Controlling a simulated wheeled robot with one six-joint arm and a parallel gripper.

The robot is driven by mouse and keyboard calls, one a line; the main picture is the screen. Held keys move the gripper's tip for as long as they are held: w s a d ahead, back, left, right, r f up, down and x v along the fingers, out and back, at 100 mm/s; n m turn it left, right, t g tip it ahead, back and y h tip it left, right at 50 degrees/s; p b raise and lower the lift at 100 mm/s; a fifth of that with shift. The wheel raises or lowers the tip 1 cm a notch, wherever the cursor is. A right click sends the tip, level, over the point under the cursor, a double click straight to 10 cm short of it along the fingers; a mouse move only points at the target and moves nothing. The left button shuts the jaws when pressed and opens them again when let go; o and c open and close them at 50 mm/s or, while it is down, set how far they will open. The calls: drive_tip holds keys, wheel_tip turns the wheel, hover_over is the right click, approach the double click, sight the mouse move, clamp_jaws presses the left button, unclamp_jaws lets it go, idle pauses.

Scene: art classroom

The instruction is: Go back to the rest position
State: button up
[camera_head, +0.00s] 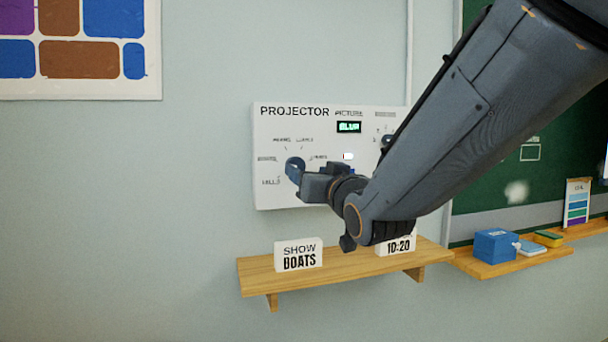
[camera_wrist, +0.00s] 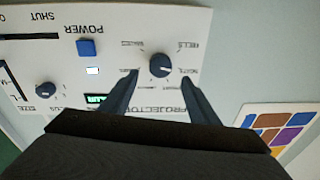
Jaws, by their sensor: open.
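My gripper (camera_head: 297,172) is in front of the left part of the white projector panel (camera_head: 276,198), with my arm reaching in from the upper right. In the wrist view the panel appears upside down. There my gripper (camera_wrist: 162,77) is open, its two dark fingers spread on either side of a dark round knob (camera_wrist: 160,65). The fingers do not close on the knob; I cannot tell how far they stand from the panel.
A blue power button (camera_wrist: 86,47), a lit display (camera_head: 349,127) and a second knob (camera_wrist: 46,90) are on the panel. Below, a wooden shelf (camera_head: 343,273) holds a "SHOW BOATS" sign (camera_head: 298,255) and a "10:20" sign (camera_head: 398,247). A blue box (camera_head: 495,246) sits on the chalkboard ledge.

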drive_tip(key=shift+s+d, duration=0.2)
drive_tip(key=shift+s, duration=0.4)
drive_tip(key=shift+f, duration=0.1)
drive_tip(key=s+d+f+m+g+h, duration=0.1)
drive_tip(key=s+d+f+g+h, duration=0.2)
drive_tip(key=f, duration=0.6)
drive_tip(key=s+d+f+g+h, duration=0.1)
drive_tip(key=s+d+f+g, duration=0.15)
drive_tip(key=d+f, duration=0.4)
drive_tip(key=s+d+f+m+g+h, duration=0.15)
drive_tip(key=f+g, duration=0.25)
drive_tip(key=f, duration=0.6)
drive_tip(key=s+d+f+g, duration=0.2)
drive_tip(key=s+f+g, duration=0.2)
drive_tip(key=s, duration=0.5)
drive_tip(key=s+d+f+g, duration=0.3)
drive_tip(key=s+f+g, duration=0.1)
drive_tip(key=s+f, duration=0.3)
drive_tip(key=shift+s+d+h, duration=0.35)
drive_tip(key=shift+s+h, duration=0.1)
drive_tip(key=shift+s, duration=0.45)
